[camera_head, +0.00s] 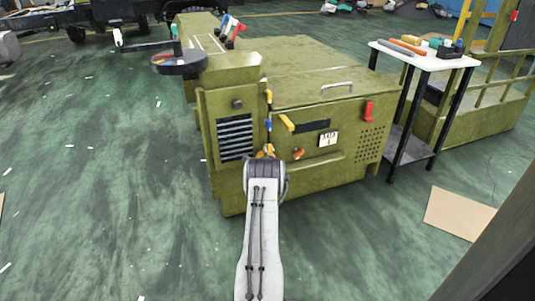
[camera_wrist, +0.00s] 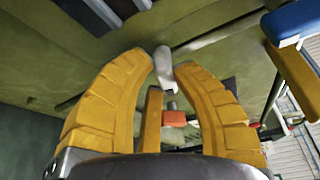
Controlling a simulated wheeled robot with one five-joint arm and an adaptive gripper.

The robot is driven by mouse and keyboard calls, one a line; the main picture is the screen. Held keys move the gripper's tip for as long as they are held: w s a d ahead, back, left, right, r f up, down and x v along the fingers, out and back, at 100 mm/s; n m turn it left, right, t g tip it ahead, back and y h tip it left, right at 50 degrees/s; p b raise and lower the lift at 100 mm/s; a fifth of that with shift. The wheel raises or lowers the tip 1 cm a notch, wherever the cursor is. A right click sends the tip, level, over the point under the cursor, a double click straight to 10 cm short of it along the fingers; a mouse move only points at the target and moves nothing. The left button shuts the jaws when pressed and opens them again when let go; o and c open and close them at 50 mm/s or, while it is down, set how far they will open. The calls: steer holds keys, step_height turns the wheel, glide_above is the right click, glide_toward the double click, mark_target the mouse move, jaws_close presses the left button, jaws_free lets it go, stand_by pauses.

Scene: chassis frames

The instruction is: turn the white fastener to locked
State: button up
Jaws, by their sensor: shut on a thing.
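The white fastener (camera_wrist: 163,66) shows in the wrist view between the tips of my gripper (camera_wrist: 162,62). It is a small pale lever in front of the olive panel. My gripper's two yellow, curved fingers are closed in on it from both sides. How deeply they grip it is hard to tell. In the head view my gripper (camera_head: 266,152) is at the front of the olive machine (camera_head: 225,107), largely behind my wrist. The fastener cannot be made out there.
A blue-ended yellow handle (camera_wrist: 293,22) is close on the right in the wrist view. An orange-red part (camera_wrist: 174,118) shows between my fingers. In the head view, a red latch (camera_head: 368,111) and a yellow handle (camera_head: 287,122) are on the machine's front. A tool table (camera_head: 425,61) stands right.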

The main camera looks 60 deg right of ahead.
jaws_close()
steer(key=shift+w+a+r+m, duration=0.1)
steer(key=shift+m, duration=0.6)
steer(key=o, duration=0.8)
jaws_free()
steer(key=shift+r+v, duration=0.1)
steer(key=shift+v, duration=2.9)
steer(key=shift+r+v, duration=0.15)
steer(key=shift+v, duration=2.8)
